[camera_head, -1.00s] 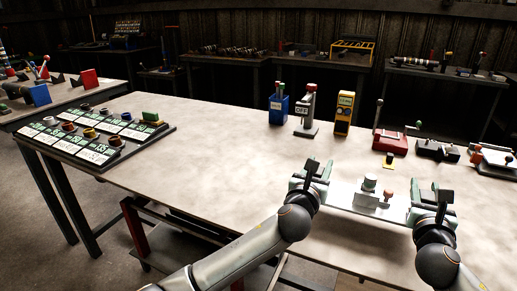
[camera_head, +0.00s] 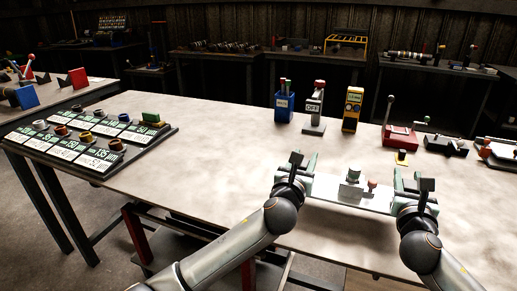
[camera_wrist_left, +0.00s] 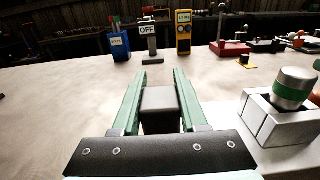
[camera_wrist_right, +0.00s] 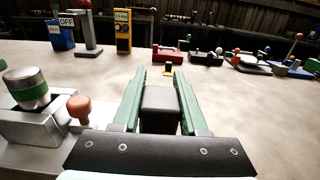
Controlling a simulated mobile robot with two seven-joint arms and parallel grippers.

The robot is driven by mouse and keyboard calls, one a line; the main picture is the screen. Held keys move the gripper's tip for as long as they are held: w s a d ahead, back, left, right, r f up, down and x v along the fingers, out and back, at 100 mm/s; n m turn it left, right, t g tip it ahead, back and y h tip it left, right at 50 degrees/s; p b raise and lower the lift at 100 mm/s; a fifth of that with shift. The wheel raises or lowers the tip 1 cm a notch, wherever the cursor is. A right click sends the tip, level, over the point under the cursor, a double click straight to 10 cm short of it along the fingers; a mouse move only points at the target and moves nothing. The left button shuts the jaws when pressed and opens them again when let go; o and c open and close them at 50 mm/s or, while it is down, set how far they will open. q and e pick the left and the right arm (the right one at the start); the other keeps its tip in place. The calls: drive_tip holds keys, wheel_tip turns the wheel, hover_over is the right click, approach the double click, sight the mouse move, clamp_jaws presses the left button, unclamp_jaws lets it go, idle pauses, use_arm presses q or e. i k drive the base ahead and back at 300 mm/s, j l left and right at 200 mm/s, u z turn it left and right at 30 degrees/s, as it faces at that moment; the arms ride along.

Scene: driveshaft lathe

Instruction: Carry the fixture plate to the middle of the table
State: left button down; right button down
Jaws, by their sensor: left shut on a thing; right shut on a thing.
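The fixture plate (camera_head: 332,188) is a pale, flat plate between my two grippers near the front edge of the table. It carries a metal block with a green-banded cylinder (camera_wrist_left: 292,88) and an orange-red knob (camera_wrist_right: 79,107). My left gripper (camera_head: 297,172) is shut on a dark grey grip block (camera_wrist_left: 160,103) at the plate's left end. My right gripper (camera_head: 413,183) is shut on a similar dark block (camera_wrist_right: 160,103) at its right end. The plate looks about level; I cannot tell whether its underside touches the table.
Bare tabletop (camera_head: 225,150) lies left of and behind the plate. A blue bin (camera_head: 284,107), an OFF-labelled stand (camera_head: 314,110) and a yellow meter (camera_head: 352,108) stand along the back. A red device (camera_head: 399,137) is at back right. A labelled board with rings (camera_head: 88,143) fills the left end.

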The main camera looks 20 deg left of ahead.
sight(241, 183)
drive_tip(key=j, duration=1.4)
